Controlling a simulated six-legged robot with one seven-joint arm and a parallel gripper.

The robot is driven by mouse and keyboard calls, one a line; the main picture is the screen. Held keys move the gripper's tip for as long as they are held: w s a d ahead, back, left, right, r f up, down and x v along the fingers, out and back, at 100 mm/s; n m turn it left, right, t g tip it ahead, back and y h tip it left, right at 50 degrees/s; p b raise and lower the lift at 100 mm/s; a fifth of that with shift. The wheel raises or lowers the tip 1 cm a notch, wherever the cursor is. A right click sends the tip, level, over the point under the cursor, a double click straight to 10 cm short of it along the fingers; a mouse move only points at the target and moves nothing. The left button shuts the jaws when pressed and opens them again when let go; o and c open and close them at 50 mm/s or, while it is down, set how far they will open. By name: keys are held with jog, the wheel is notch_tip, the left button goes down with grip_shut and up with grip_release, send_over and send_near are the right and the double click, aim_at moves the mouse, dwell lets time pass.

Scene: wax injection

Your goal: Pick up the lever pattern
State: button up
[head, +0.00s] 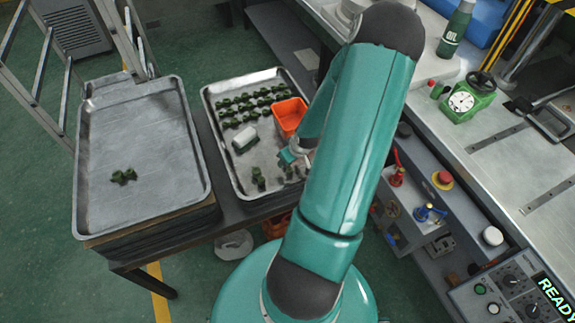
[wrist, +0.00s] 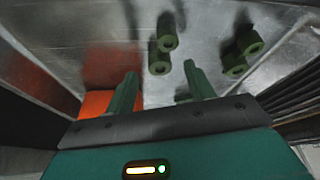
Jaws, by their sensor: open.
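Small dark green wax patterns (head: 240,106) lie in rows in the right metal tray (head: 222,163), and a few lie apart near its front edge (head: 258,178). Another green pattern (head: 123,175) lies alone in the left tray (head: 92,205). I cannot tell which is the lever pattern by shape. My gripper (head: 289,157) is low over the right tray, partly hidden by my arm. In the wrist view its fingers (wrist: 162,85) are apart with nothing between them. Two green patterns show beyond the fingertips, one near the middle (wrist: 167,43) and one to the right (wrist: 236,65).
An orange bin (head: 290,114) and a white block (head: 244,138) are in the right tray close to my gripper. The orange bin also shows beside the left finger (wrist: 95,104). The left tray is mostly bare.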

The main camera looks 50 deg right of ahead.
jog(key=shift+x, duration=1.25)
jog(key=c, duration=1)
jog(key=shift+c, duration=0.2)
jog(key=shift+r, duration=0.2)
